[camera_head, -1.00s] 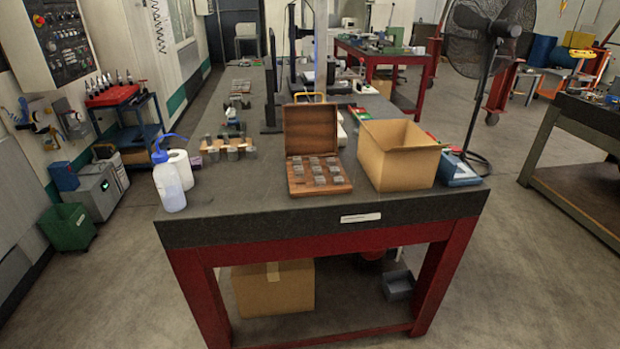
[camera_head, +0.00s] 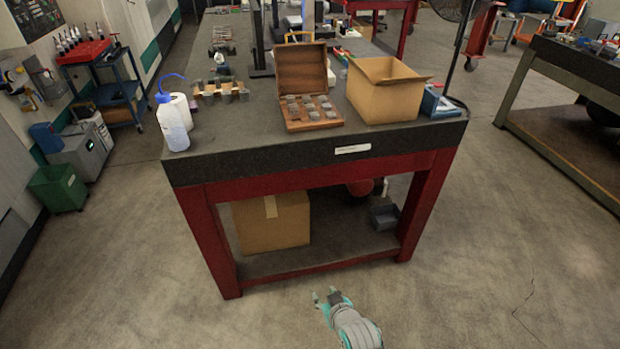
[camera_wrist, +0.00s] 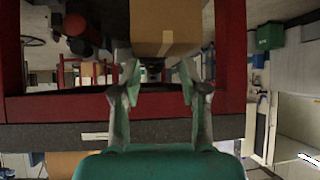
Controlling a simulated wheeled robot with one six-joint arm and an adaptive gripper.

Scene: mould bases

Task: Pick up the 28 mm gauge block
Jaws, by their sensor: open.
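An open brown wooden case (camera_head: 302,72) stands near the front edge of the dark table. Several small grey gauge blocks (camera_head: 311,107) sit in its base; I cannot tell which is the 28 mm one. My gripper (camera_head: 328,296) is low in front of the table, over the floor and well apart from the case. In the wrist view my gripper (camera_wrist: 160,76) is open and empty, with its fingers spread and the table underside beyond. The wrist picture appears upside down, and no gauge block shows in it.
An open cardboard box (camera_head: 385,95) stands right of the case. A wash bottle (camera_head: 172,128), a paper roll and a row of grey blocks (camera_head: 222,91) stand left. The table's front edge (camera_head: 330,150) lies between my gripper and the case. A carton (camera_head: 270,225) sits on the lower shelf.

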